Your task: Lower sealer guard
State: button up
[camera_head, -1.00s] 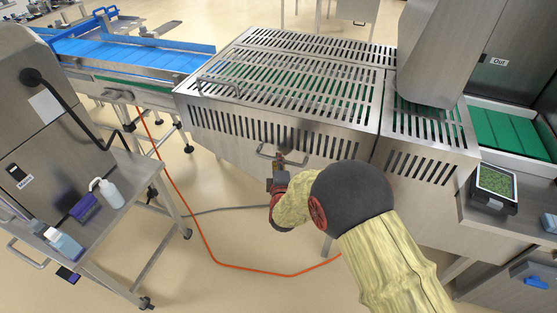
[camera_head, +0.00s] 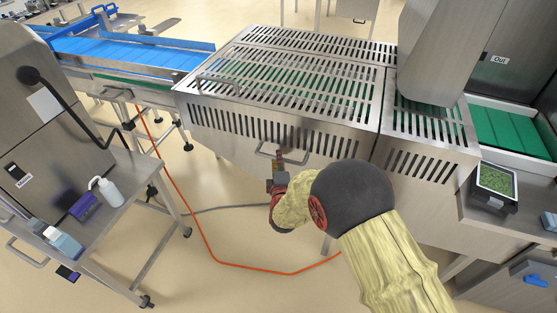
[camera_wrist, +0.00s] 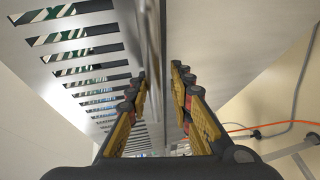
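The sealer guard (camera_head: 290,85) is a slotted steel cover over the green belt, with a slotted front panel (camera_head: 325,142). A bar handle (camera_head: 262,151) sticks out from the front panel, and another handle (camera_head: 214,79) sits on its top. My gripper (camera_head: 278,158) is at the front handle, reaching up to it from below. In the wrist view my gripper (camera_wrist: 158,72) has its fingers apart, with a steel bar (camera_wrist: 152,40) running lengthwise in the gap. I cannot tell whether the fingers touch the bar.
A blue conveyor (camera_head: 120,52) joins at the left. A steel side table (camera_head: 125,188) with bottles stands at left front. An orange cable (camera_head: 205,238) lies on the floor. A scale-like device (camera_head: 495,185) sits at the right. The floor below the guard is mostly open.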

jog(key=s+r, duration=0.1)
jog(key=s, duration=1)
jog(key=shift+s+d+r, duration=0.2)
jog(key=shift+d+r, duration=0.05)
jog(key=shift+r, duration=0.1)
